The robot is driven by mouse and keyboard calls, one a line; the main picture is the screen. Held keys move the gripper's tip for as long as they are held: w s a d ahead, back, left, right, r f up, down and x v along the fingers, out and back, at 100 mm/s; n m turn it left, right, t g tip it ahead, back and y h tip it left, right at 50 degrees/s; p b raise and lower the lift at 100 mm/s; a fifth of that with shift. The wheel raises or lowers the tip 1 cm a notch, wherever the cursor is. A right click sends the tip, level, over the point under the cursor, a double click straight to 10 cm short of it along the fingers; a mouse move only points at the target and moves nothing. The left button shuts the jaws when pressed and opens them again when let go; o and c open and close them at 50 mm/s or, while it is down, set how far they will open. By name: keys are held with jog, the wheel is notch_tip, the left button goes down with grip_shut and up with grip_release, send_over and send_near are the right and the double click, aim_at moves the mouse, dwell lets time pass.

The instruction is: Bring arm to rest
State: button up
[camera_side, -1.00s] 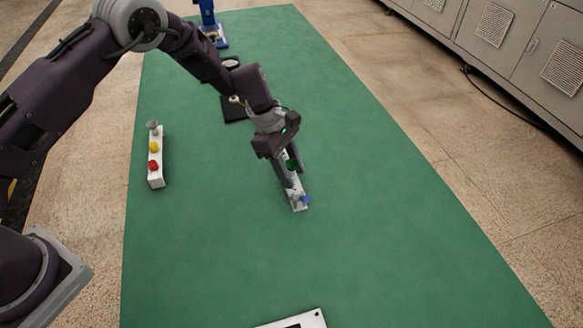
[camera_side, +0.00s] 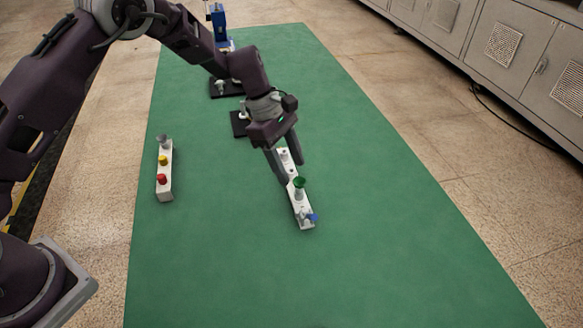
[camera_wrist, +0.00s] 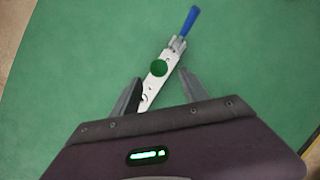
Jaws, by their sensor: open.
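My gripper (camera_side: 291,165) is open and empty above a white block (camera_side: 296,203) on the green mat (camera_side: 380,260). Its two fingers stand apart on either side of the block's far part. The block carries a green round-topped piece (camera_side: 299,185) near its middle and a blue piece (camera_side: 313,217) at its near end. In the wrist view the green top (camera_wrist: 158,68) sits ahead of the fingertips and the blue piece (camera_wrist: 189,21) lies farther off. Whether the fingers touch the block cannot be told.
A second white block (camera_side: 164,182) with a red, a yellow and a grey piece stands on the left of the mat. Black bases (camera_side: 240,126) and a blue device (camera_side: 219,22) are at the back. The mat's right and front are clear.

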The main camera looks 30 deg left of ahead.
jog(key=s+a+r+m+t+y, duration=0.1)
jog(key=s+a+r+m, duration=0.2)
jog(key=s+r+m, duration=0.55)
jog(key=s+a+r+m+t, duration=0.1)
jog(key=s+a+r, duration=0.3)
jog(key=r, duration=0.9)
jog(key=s+a+r+m+t+y, duration=0.1)
jog(key=s+a+m, duration=0.2)
jog(key=s, duration=0.7)
jog(key=s+a+m+t+y, duration=0.2)
jog(key=s+m, duration=0.3)
jog(key=s, duration=0.6)
jog(key=shift+a+r+t, duration=0.3)
jog(key=shift+a+r, duration=0.1)
